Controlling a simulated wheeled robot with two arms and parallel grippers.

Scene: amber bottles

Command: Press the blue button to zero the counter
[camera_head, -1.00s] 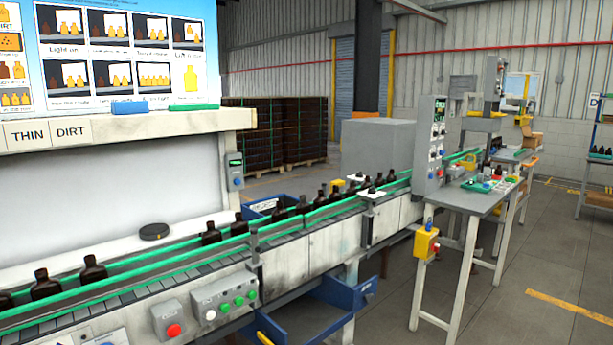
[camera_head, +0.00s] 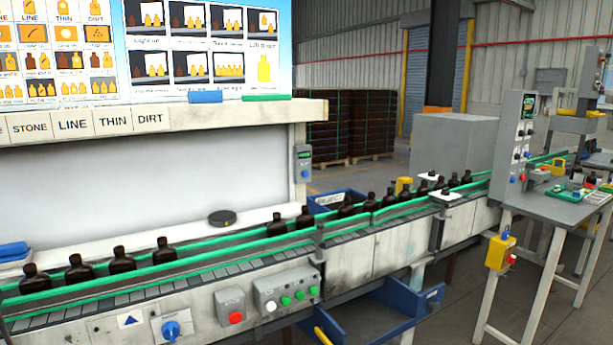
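A small grey counter box (camera_head: 303,160) with a dark green-lit display is mounted on the right post of the inspection booth. A round blue button (camera_head: 305,174) sits on its lower part. The digits are too small to read. A larger blue knob (camera_head: 171,329) is on a white plate low on the conveyor's front, at the bottom of the view. Neither of my grippers is in view, and nothing covers the counter box.
A conveyor (camera_head: 370,235) with green rails and several amber bottles (camera_head: 164,251) runs across in front of the booth. Its front has a red button (camera_head: 236,317) and green buttons (camera_head: 299,295). A grey table (camera_head: 550,205) stands at right.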

